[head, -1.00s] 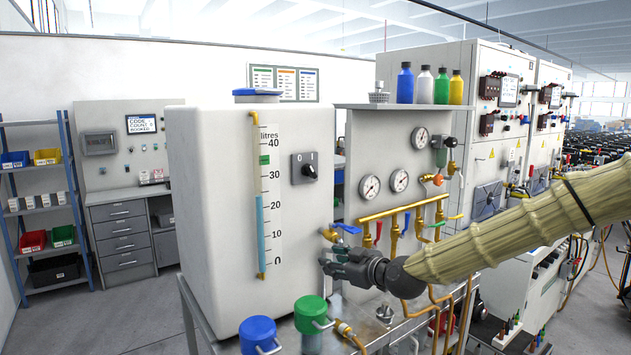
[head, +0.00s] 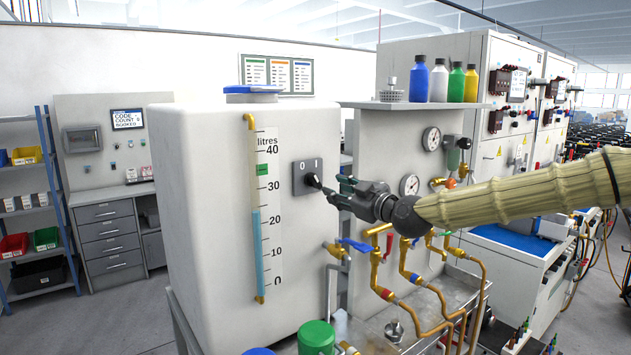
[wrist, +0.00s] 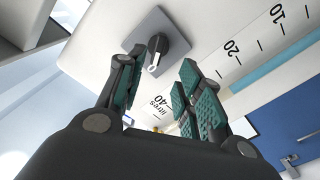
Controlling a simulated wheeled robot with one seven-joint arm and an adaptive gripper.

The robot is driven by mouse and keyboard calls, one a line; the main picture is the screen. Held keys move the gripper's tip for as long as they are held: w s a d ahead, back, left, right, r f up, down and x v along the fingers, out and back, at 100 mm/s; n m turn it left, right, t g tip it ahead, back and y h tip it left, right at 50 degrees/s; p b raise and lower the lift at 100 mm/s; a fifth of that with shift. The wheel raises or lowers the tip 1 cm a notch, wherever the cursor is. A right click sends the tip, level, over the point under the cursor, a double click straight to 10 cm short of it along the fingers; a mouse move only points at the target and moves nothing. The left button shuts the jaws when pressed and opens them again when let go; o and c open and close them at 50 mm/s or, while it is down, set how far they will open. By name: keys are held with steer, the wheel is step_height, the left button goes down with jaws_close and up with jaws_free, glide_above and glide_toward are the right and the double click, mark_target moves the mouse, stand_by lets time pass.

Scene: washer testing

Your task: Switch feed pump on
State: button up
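The rotary switch is a black knob (head: 313,181) on a grey square plate (head: 299,189) marked 0 and I, on the front of the white tank (head: 215,200). In the wrist view the knob (wrist: 158,47) has a white-tipped pointer directed toward my gripper. My gripper (head: 333,188) is just right of the knob in the head view, its fingers pointing at it. In the wrist view the green-padded fingers (wrist: 158,72) are spread, with the knob ahead of the gap between them. The gripper is empty. I cannot tell which mark the knob is set to.
A blue-handled valve (head: 352,245) sticks out below my gripper. Brass pipes (head: 405,255) and gauges (head: 409,185) stand to the right. Several bottles (head: 438,82) sit on the shelf above. The tank has a level scale (head: 263,215) left of the switch.

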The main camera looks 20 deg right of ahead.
mark_target(318, 182)
steer(key=p+x, duration=0.1)
steer(key=x, duration=0.1)
steer(key=p+x, duration=0.1)
steer(key=x, duration=0.1)
steer(key=shift+w+d+r, duration=0.1)
steer(key=shift+w, duration=0.35)
steer(key=shift+p+x, duration=1.1)
steer(key=shift+x, duration=1.25)
jaws_close()
